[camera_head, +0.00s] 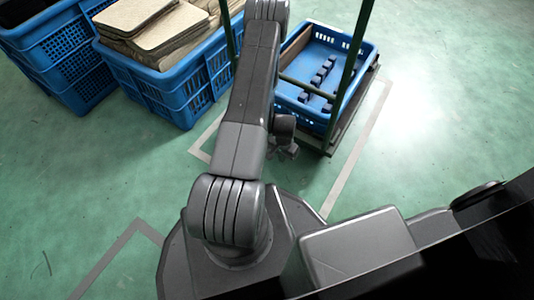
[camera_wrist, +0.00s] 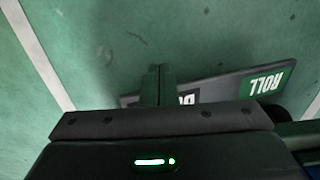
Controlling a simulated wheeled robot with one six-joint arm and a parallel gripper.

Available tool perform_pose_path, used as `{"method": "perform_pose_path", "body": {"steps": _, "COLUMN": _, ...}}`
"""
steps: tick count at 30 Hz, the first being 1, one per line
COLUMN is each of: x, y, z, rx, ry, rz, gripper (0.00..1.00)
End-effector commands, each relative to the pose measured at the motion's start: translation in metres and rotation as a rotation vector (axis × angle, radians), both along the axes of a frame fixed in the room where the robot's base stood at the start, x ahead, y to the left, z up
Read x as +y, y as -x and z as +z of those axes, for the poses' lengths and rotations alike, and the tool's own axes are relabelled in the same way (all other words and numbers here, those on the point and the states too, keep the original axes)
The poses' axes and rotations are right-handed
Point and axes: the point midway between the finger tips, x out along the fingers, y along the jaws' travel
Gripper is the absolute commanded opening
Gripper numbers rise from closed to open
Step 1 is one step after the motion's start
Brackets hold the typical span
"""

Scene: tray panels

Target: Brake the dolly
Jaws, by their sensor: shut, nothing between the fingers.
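The dolly (camera_head: 338,138) is a dark, low platform with dark green upright posts (camera_head: 352,62), and it carries a blue crate. In the wrist view a grey plate (camera_wrist: 222,88) lies below my gripper, with a green label reading "ROLL" (camera_wrist: 267,83) upside down at its right. A second, dark label (camera_wrist: 187,99) on the plate is mostly hidden by my gripper. My gripper (camera_wrist: 160,68) is shut and empty, its fingers over the left part of the plate; contact cannot be told. In the head view my gripper (camera_head: 287,151) is beside the dolly's near left corner, partly hidden by my arm.
The blue crate (camera_head: 368,62) on the dolly holds several small dark blue parts. Another blue crate (camera_head: 150,88) with stacked tan panels stands at the left, with more blue crates (camera_head: 50,68) behind. Pale lines (camera_head: 357,150) mark the green floor, clear at the right.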

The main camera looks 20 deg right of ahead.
Motion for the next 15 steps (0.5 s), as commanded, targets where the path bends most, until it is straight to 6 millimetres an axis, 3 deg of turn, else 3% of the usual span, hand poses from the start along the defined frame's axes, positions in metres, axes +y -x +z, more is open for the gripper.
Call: {"method": "perform_pose_path", "body": {"steps": 15, "x": 0.0000, "y": 0.0000, "z": -0.0087, "rx": 0.000, "ry": 0.000, "rz": 0.000, "gripper": 0.00}}
